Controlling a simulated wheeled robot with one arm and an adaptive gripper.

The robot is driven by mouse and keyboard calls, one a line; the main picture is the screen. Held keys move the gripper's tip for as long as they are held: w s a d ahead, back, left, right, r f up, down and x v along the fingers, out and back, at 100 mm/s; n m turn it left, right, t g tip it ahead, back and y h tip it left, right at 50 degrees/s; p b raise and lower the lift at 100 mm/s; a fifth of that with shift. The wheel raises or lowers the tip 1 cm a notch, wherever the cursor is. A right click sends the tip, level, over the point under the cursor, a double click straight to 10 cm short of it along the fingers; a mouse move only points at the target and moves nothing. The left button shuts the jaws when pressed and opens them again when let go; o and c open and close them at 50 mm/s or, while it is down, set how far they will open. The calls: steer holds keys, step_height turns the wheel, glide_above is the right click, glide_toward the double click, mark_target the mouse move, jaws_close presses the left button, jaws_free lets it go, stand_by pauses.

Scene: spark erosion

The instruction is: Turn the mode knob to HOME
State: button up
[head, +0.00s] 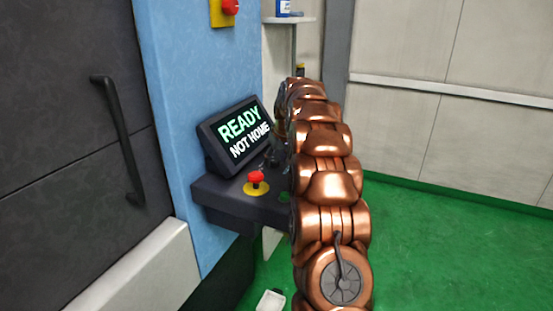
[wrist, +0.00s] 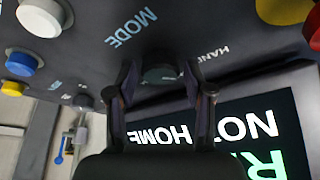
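The dark round mode knob (wrist: 160,72) sits on the dark panel (wrist: 95,40) in the wrist view, beside the printed word MODE, which appears tilted and rotated. My gripper (wrist: 160,82) has one finger on each side of the knob, with small gaps seeming to show between fingers and knob; contact is not clear. The knob's pointer and the HOME mark cannot be made out. In the head view my copper arm hides the knob and most of the gripper. The screen (head: 243,133) reads READY, NOT HOME; it also shows in the wrist view (wrist: 240,125).
A red mushroom button (head: 256,177) on a yellow base stands on the console shelf (head: 225,195) left of my arm. White, blue and yellow buttons line the panel's left in the wrist view. A door handle (head: 118,138) is at the left. Green floor at the right is clear.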

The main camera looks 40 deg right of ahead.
steer(key=c, duration=0.6)
steer(key=shift+d, duration=0.1)
steer(key=shift+c, duration=0.8)
